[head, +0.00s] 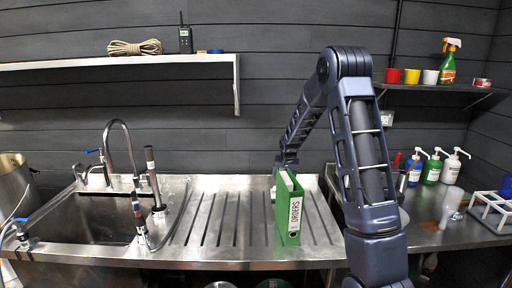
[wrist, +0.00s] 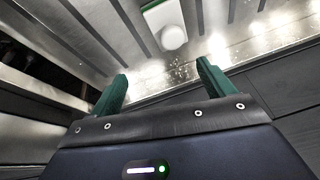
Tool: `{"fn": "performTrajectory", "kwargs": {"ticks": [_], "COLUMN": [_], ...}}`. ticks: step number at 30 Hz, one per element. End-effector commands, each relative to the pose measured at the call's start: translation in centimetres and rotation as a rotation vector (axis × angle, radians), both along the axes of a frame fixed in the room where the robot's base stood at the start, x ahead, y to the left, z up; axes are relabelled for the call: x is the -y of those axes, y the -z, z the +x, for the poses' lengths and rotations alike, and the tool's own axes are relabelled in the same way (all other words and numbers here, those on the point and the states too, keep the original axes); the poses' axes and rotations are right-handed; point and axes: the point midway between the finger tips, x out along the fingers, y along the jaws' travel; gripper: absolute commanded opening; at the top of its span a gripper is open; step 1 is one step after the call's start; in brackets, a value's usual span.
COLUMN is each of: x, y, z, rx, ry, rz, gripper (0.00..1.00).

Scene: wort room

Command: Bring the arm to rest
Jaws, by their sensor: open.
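My gripper (wrist: 162,68) shows in the wrist view with its two green fingers spread apart and nothing between them. In the head view the end of my arm (head: 286,160) hangs low at the back of the steel drainboard, just behind the green binder. The green binder (head: 293,225), labelled ORDERS, stands upright on the drainboard (head: 215,225). In the wrist view a white and green object (wrist: 165,20) lies beyond the fingertips; I cannot tell whether it is the binder. My arm bends up and over from the right.
The sink (head: 90,218) with its faucet (head: 118,140) is at left. A shelf (head: 120,62) holds rope (head: 135,48) and a radio (head: 185,38). At right are pump bottles (head: 432,168), a white rack (head: 490,210) and a shelf with cups (head: 411,76). The drainboard left of the binder is clear.

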Motion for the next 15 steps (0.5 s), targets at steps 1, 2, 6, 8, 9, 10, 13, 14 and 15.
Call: {"fn": "performTrajectory", "kwargs": {"ticks": [1,2,6,8,9,10,13,14,15], "x": [0.6,0.8,1.8,1.9,2.1,2.3,3.0,3.2,3.5], "y": [-0.7,-1.1,-2.8,-3.9,-4.5,-5.1,-6.9,-7.5,-8.3], "z": [0.0,0.0,-0.3,-1.1,-1.6,-2.0,-3.3,-3.9,-4.6], "rx": [-0.002,-0.004,-0.013,-0.009,-0.009,-0.008,-0.004,-0.004,-0.003], "ry": [0.020,0.032,0.077,0.066,0.063,0.060,0.052,0.049,0.045], "rz": [0.014,0.023,0.058,0.053,0.049,0.048,0.042,0.040,0.037], "gripper": [0.81,0.81,0.81,0.81,0.81,0.81,0.81,0.81,0.81]}}
